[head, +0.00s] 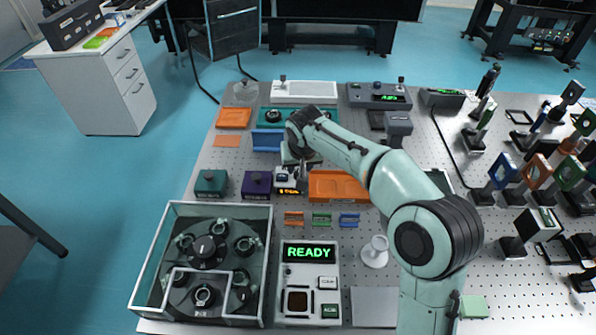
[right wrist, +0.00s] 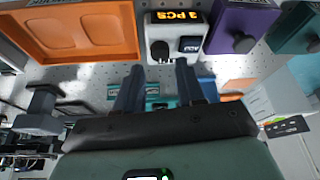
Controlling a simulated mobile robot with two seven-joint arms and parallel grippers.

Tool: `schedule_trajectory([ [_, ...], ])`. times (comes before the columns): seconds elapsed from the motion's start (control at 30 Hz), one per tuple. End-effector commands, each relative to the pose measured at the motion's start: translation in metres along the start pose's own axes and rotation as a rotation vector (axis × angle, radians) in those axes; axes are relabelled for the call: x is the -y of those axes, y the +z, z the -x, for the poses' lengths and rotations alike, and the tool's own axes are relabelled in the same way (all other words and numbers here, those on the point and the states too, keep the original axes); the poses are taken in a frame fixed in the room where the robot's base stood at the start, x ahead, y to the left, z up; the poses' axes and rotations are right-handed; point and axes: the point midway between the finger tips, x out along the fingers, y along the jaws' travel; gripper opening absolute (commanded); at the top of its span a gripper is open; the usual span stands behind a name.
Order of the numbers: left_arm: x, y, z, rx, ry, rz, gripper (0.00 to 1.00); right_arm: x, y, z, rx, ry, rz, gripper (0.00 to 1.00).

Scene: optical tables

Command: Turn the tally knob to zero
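The tally counter (head: 285,182) is a small white box in the middle of the table in the head view, partly covered by my right gripper (head: 300,168). In the right wrist view the counter (right wrist: 182,20) shows "3 PCS" in orange on a black display. Its black knob (right wrist: 160,50) sits on the face beside a small dark panel marked with light print. My right gripper (right wrist: 160,85) has its two fingers apart with nothing between them. The fingertips point at the knob and look short of it; the exact gap cannot be told. My left gripper is not in view.
A purple box (head: 257,184) and a teal box (head: 210,182) stand left of the counter. An orange tray (head: 338,185) lies close on its right. A clear-walled case (head: 163,255) and a READY panel (head: 310,268) are nearer. Optics mounts crowd the right side.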

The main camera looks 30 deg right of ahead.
Motion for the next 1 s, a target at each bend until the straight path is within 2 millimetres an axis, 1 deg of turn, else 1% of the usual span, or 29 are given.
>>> schedule_trajectory([
  [0.03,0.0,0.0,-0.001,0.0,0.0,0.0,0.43,0.0,0.001,-0.011,0.003,0.001,0.0,0.39],
  [0.1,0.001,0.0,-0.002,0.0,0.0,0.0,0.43,0.0,0.001,-0.023,0.002,0.001,0.0,0.39],
  [0.2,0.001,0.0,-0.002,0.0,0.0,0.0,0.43,0.0,0.0,-0.035,0.001,0.0,0.0,0.39],
  [0.3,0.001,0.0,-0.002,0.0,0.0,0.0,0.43,0.0,0.0,-0.042,0.0,0.0,0.0,0.39],
  [0.43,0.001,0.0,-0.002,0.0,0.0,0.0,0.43,0.0,0.0,-0.047,-0.001,-0.001,0.0,0.39],
  [0.67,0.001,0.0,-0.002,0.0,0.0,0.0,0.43,0.0,0.0,-0.047,-0.001,-0.001,0.0,0.39],
  [0.7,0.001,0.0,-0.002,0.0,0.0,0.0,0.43,0.0,0.0,-0.046,-0.001,-0.001,0.0,0.26],
  [0.77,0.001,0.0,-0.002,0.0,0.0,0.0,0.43,0.0,0.0,-0.046,-0.001,-0.001,0.0,0.06],
  [0.8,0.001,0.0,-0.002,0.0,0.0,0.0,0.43,0.0,0.0,-0.046,-0.001,-0.001,0.0,0.0],
  [1.0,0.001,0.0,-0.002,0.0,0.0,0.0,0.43,0.001,0.0,-0.046,-0.001,0.001,-0.005,0.0],
])
